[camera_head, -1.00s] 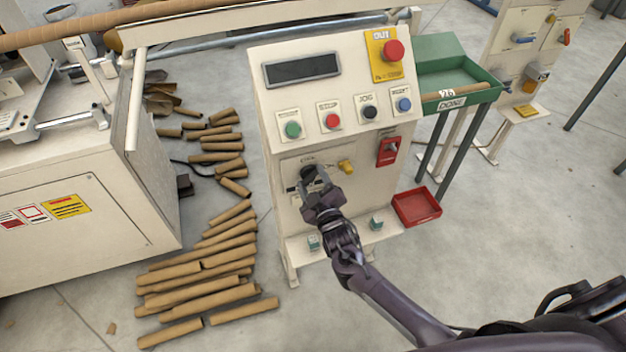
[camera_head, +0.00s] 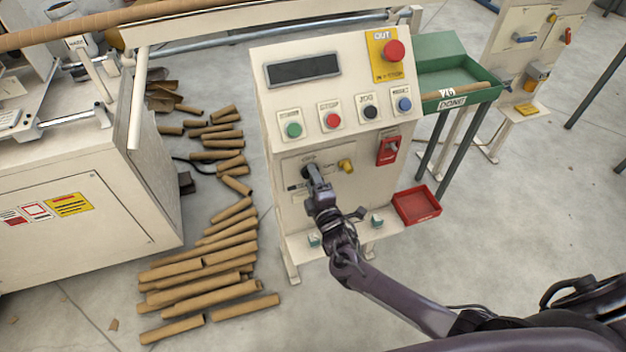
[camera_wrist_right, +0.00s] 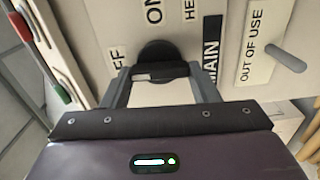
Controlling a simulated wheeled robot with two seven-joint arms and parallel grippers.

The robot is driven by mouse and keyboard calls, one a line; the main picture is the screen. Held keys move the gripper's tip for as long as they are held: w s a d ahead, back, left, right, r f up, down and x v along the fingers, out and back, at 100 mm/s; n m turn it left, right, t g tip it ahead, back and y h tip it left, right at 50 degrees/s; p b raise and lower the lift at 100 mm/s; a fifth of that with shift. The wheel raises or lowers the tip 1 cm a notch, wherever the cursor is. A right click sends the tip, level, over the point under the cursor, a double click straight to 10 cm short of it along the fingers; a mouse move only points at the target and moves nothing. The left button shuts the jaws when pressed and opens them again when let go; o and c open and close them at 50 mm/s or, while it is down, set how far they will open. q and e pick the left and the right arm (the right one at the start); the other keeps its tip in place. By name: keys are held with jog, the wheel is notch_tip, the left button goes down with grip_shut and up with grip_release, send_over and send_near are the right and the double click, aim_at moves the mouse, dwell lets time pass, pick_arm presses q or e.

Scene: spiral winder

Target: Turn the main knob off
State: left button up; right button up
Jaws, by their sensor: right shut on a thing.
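The black main knob (camera_wrist_right: 158,50) sits on the cream panel of the control cabinet (camera_head: 350,222), beside a black MAIN label (camera_wrist_right: 210,50). My right gripper (camera_head: 314,172) is shut on the knob's bar. In the right wrist view, the two fingers (camera_wrist_right: 160,75) stand on either side of the bar, which lies left to right. A light mark shows toward the bar's left end, on the side of the partly hidden label ending in FF (camera_wrist_right: 117,55). The ON label (camera_wrist_right: 153,10) is above the knob there. In the head view the gripper mostly hides the knob. My left gripper is not in view.
A yellow knob (camera_head: 346,165) and a red switch (camera_head: 389,150) are close by on the panel. Coloured buttons and a red stop button (camera_head: 393,51) are above. A red tray (camera_head: 416,206) is at lower right. Cardboard tubes (camera_head: 205,290) lie on the floor at left.

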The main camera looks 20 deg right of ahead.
jog(key=shift+f+n, duration=0.1)
jog(key=shift+n, duration=0.3)
jog(key=o, duration=1)
jog(key=shift+s, duration=0.1)
jog(key=s, duration=0.7)
jog(key=shift+s+d, duration=0.1)
jog(key=shift+s, duration=0.25)
